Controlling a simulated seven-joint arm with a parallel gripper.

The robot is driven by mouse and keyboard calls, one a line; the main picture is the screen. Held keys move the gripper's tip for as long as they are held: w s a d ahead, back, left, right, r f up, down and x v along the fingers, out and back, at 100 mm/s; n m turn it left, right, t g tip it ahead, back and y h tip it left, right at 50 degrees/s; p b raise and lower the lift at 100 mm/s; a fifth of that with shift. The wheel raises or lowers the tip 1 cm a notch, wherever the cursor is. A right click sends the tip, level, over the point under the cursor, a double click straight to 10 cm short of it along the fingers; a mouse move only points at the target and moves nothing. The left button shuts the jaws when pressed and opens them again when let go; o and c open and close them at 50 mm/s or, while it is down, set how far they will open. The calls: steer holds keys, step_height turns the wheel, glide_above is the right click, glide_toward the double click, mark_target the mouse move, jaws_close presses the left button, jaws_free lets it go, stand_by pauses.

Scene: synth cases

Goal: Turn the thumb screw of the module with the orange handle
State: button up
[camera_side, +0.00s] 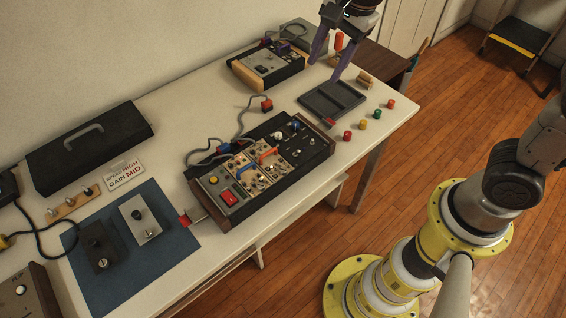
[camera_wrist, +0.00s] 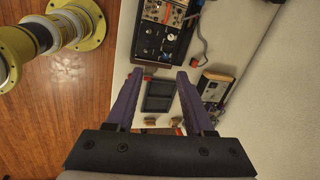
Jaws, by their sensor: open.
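The module with the orange handle (camera_side: 267,154) sits in a dark rack case (camera_side: 316,150) on the white table, beside a module with a blue handle (camera_side: 245,169). Small knobs and screws show on its face, but I cannot tell which is the thumb screw. The rack also shows at the top of the wrist view (camera_wrist: 172,51), partly cut off by the frame edge. My gripper (camera_side: 323,72) is open and empty, above the far right part of the table and well apart from the rack. Its purple fingers also show in the wrist view (camera_wrist: 160,72).
A dark tray (camera_side: 334,98) lies below my gripper, with several coloured caps (camera_side: 363,124) nearby. A wood-sided device (camera_side: 267,65) stands behind. A grey cable (camera_side: 243,117) runs behind the rack. A blue mat (camera_side: 166,255) with two plates and a black case (camera_side: 90,145) are left.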

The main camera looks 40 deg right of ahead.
steer(key=w+a+f+g, duration=0.1)
steer(key=w+a+f, duration=0.2)
steer(key=a+f, duration=0.25)
steer(key=n+g, duration=0.1)
steer(key=g, duration=0.1)
glide_toward(283, 169)
steer(key=shift+h, duration=0.4)
steer(key=f, duration=0.8)
steer(key=shift+s+a+f, duration=0.1)
steer(key=shift+a+f, duration=0.05)
steer(key=shift+a, duration=0.2)
jaws_close()
